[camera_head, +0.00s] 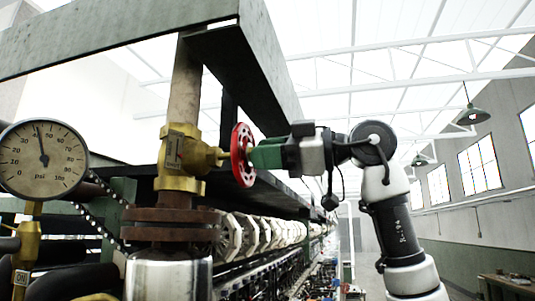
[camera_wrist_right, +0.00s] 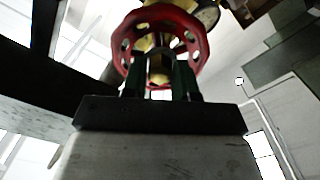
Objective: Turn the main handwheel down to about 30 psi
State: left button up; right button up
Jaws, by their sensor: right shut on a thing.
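The red main handwheel (camera_head: 242,155) sits on the brass valve (camera_head: 182,155) of the vertical pipe. My right gripper (camera_head: 254,154) comes in from the right and is shut on the handwheel near its middle. In the right wrist view the red wheel (camera_wrist_right: 201,50) fills the top middle, with the dark green fingers of my right gripper (camera_wrist_right: 160,65) reaching into it. The exact contact is partly hidden. The pressure gauge (camera_head: 42,177) at the left is marked in psi, and its dark needle points up, slightly left, near 40. My left gripper is not in view.
A dark green beam frame (camera_head: 120,38) runs above the valve. A rusty flange (camera_head: 172,222) and a shiny metal cylinder (camera_head: 168,275) stand below it. A row of pale reels (camera_head: 250,236) runs back along the machine. The aisle to the right looks open.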

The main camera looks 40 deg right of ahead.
jog(key=m+b, duration=0.7)
jog(key=b, duration=0.2)
jog(key=shift+b, duration=0.35)
jog(key=o, duration=0.8)
jog(key=shift+d, duration=0.1)
jog(key=v, duration=0.7)
jog(key=shift+b, duration=0.4)
